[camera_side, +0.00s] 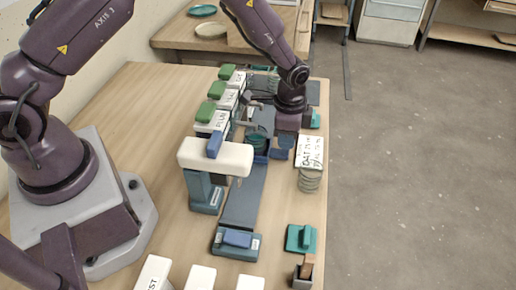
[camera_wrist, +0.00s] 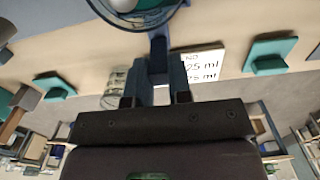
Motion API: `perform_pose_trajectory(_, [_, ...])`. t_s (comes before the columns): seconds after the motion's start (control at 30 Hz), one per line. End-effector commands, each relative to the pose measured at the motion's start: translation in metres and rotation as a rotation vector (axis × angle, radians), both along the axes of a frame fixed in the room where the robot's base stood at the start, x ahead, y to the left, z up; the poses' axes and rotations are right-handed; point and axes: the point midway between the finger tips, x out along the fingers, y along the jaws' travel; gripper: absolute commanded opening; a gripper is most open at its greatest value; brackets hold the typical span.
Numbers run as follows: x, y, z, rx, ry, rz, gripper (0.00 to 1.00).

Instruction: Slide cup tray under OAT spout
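The blue cup tray (camera_side: 261,158) sits on the dark rail (camera_side: 243,196) beside the row of spout dispensers. A clear cup (camera_wrist: 140,8) stands in its ring at the top of the wrist view. My gripper (camera_side: 286,138) is at the tray's right side. In the wrist view its two fingers (camera_wrist: 159,68) are on either side of the tray's blue handle (camera_wrist: 158,48) and appear closed on it. The dispensers (camera_side: 212,122) have green lids and white labels. The nearest label seems to read PLUM; the farther ones are too small to read surely, so I cannot tell which is OAT.
A card (camera_side: 309,151) with OAT and ml amounts stands right of my gripper, above stacked grey discs (camera_side: 310,181). A white-topped station (camera_side: 215,156) overhangs the rail's near part. A blue block (camera_side: 237,240) ends the rail. A teal block (camera_side: 300,238) lies near the table's right edge.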

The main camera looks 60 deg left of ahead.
Motion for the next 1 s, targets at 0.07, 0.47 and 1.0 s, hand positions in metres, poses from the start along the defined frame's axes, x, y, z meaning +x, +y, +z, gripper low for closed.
perform_pose_trajectory(0.07, [0.002, 0.002, 0.0, 0.0, 0.0, 0.001, 0.0])
perform_pose_trajectory(0.47, [0.022, 0.021, 0.0, 0.001, -0.002, 0.002, 0.0])
perform_pose_trajectory(1.0, [0.048, 0.048, 0.0, -0.001, -0.002, 0.001, 0.0])
